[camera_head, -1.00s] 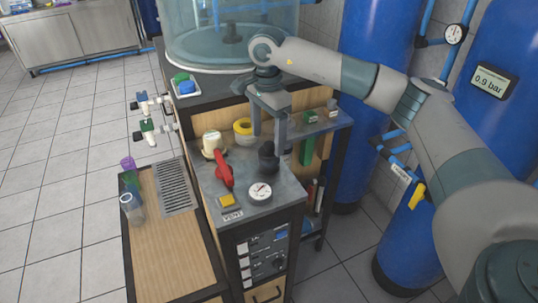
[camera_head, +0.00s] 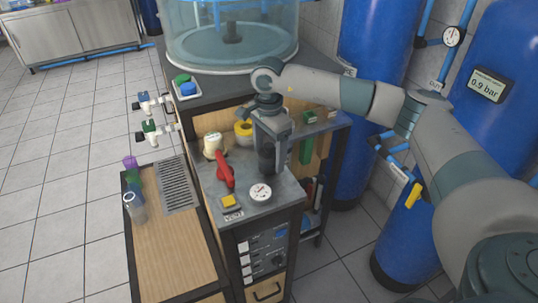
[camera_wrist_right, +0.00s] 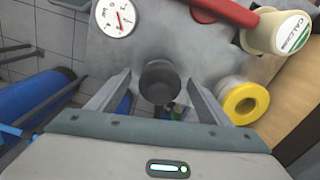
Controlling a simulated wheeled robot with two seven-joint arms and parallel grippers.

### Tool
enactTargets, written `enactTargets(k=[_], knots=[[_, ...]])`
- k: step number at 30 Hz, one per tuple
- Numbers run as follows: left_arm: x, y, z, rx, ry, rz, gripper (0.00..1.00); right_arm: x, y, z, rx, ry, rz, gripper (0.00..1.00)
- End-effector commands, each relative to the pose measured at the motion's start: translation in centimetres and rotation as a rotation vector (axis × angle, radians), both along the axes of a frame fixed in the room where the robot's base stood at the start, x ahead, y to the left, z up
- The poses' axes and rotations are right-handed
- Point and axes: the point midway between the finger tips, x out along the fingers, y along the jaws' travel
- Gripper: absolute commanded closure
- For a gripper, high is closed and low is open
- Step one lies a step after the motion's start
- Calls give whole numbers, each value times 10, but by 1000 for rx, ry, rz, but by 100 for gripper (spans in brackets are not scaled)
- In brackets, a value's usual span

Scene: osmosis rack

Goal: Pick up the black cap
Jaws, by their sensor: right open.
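The black cap (camera_wrist_right: 160,79) stands on the grey worktop of the rack. In the right wrist view it sits between the two fingers of my right gripper (camera_wrist_right: 160,84), with a visible gap on each side. In the head view my right gripper (camera_head: 269,168) points down with its fingers around the cap (camera_head: 267,158), which they partly hide. The right gripper is open and I see no contact with the cap. My left gripper is not in view.
Close by are a red lever (camera_head: 224,170), a round gauge (camera_head: 260,193), a yellow ring (camera_head: 243,130), a cream labelled container (camera_head: 213,143) and a yellow button (camera_head: 229,201). A glass tank (camera_head: 231,35) stands behind. Blue cylinders (camera_head: 370,60) stand at the right.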

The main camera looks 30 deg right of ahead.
Motion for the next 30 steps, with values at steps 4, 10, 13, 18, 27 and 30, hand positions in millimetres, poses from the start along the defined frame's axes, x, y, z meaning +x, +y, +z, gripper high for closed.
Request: enactTargets(k=[4, 10, 13, 18, 27, 30], knots=[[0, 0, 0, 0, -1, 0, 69, 0, 0, 0, 0, 0, 0, 28], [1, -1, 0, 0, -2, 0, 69, 0, 0, 0, 0, 0, 0, 28], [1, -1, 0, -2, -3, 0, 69, 0, 0, 0, 0, 0, 0, 47], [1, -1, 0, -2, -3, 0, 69, 0, 0, 0, 0, 0, 0, 72], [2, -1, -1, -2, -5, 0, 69, 0, 0, 1, 0, -1, 0, 72], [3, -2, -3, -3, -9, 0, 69, 1, 0, 4, 0, -2, 0, 72]])
